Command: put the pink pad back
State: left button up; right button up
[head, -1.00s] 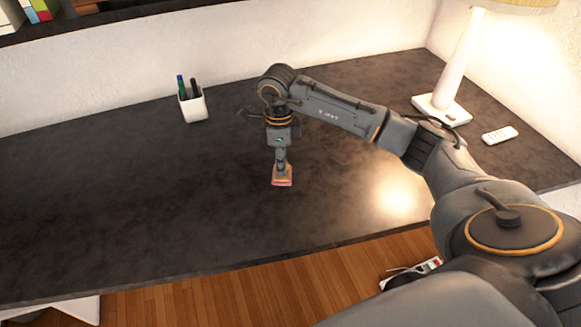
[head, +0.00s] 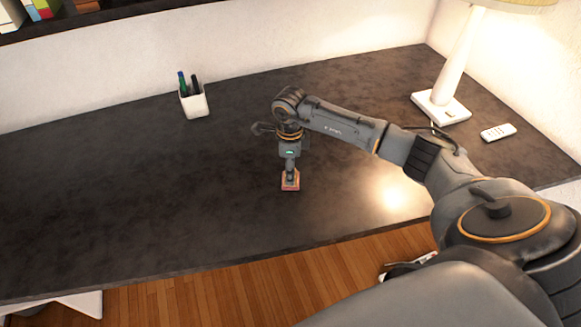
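The small pink pad (head: 290,186) is at the middle of the dark desk, under my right gripper (head: 290,176). My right arm reaches in from the right, and this gripper points down. Its fingers look shut on the pad and cover part of its top. I cannot tell whether the pad touches the desk or is held just above it. My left gripper is not in view.
The dark desk (head: 120,190) is clear on the left and in front. A white pen cup (head: 194,103) stands toward the back. A white lamp (head: 453,75) and a white remote (head: 498,132) are at the right. A shelf edge (head: 110,17) runs along the top left.

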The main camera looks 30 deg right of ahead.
jog(key=shift+r, duration=0.1)
notch_tip(320, 180, up, 12)
jog(key=b, duration=0.2)
dwell(0.4)
dwell(0.4)
